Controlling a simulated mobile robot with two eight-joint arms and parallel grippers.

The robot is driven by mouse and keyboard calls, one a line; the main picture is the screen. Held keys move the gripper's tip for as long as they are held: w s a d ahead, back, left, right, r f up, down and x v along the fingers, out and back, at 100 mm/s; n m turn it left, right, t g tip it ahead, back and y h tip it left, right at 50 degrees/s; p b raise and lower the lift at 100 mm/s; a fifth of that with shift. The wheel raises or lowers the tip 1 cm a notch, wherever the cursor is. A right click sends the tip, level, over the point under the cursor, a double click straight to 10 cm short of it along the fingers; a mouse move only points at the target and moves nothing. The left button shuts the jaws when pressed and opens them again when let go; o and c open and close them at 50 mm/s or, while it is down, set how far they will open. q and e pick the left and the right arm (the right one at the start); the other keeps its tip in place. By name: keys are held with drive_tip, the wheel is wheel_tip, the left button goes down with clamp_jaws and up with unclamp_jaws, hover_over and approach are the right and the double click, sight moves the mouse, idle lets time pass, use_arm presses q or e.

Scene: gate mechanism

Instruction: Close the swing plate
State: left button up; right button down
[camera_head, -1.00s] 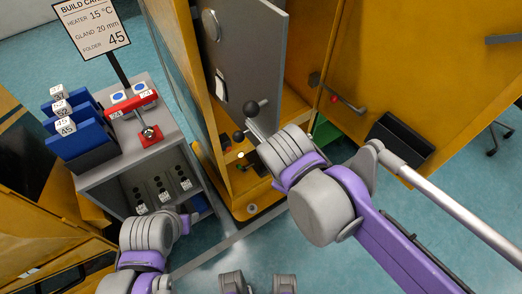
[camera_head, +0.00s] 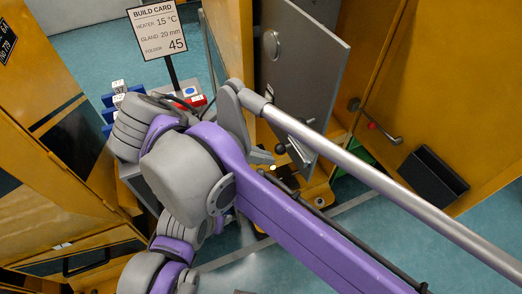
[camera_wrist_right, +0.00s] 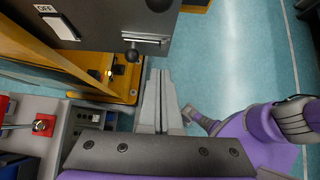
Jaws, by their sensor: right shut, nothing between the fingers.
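The swing plate is a grey panel (camera_head: 303,75) hinged in the yellow cabinet. It stands swung out from the opening. In the right wrist view its lower part (camera_wrist_right: 105,22) carries a white OFF label and a lever with a black ball knob (camera_wrist_right: 132,55). My right gripper (camera_head: 266,157) is shut and empty near the plate's lower edge. In the right wrist view its fingers (camera_wrist_right: 160,90) are below and right of the knob, with no visible contact. My left arm is low in the head view. Possible left fingertips show in the wrist view, too unclear to tell their state.
Blue floor lies open.

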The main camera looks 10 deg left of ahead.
sight(308, 157)
drive_tip(key=w+d+f, duration=0.1)
drive_tip(key=d, duration=0.1)
drive_tip(key=w+d+f, duration=0.3)
drive_tip(key=d, duration=0.1)
drive_tip(key=shift+w+f, duration=0.2)
drive_tip(key=shift+w, duration=0.1)
drive_tip(key=shift+w+d, duration=0.25)
drive_tip(key=shift+d, duration=0.05)
drive_tip(key=shift+d, duration=0.1)
